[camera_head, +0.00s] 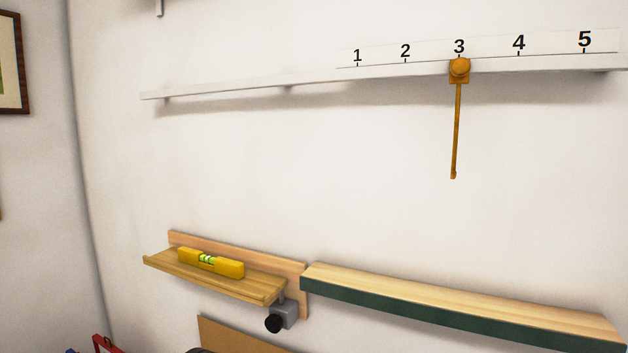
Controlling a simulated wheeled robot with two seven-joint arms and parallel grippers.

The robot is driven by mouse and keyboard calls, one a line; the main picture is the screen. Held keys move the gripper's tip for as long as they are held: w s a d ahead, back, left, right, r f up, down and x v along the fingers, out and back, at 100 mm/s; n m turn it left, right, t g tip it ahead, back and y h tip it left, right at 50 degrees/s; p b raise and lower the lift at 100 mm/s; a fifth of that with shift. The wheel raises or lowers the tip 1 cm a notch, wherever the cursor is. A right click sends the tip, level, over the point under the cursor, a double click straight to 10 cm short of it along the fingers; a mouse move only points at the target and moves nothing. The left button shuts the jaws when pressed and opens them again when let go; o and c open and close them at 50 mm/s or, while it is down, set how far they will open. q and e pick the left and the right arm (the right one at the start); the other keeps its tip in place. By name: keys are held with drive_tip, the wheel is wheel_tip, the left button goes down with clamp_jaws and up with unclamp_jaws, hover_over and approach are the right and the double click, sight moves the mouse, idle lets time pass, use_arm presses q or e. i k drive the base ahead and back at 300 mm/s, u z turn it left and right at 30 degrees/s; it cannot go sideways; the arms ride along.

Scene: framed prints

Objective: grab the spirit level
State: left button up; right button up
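The spirit level (211,263) is a short yellow bar with a green vial in its middle. It lies on a small tilted wooden shelf (262,288) on the wall at the lower left. Nothing is touching it from above. Neither of my grippers can be made out in the view. A dark rounded shape shows at the bottom edge, too cut off to identify.
A wooden ledge with a green front (470,316) is right of the shelf. A grey clamp with a black knob (281,318) hangs below the shelf. Higher up runs a white rail (230,89) with numbers and an orange slider (459,70) at 3. A framed print (12,65) hangs left.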

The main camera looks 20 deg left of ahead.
sight(226, 268)
drive_tip(key=u, duration=3.3)
drive_tip(key=i, duration=1.8)
drive_tip(key=z, duration=3.95)
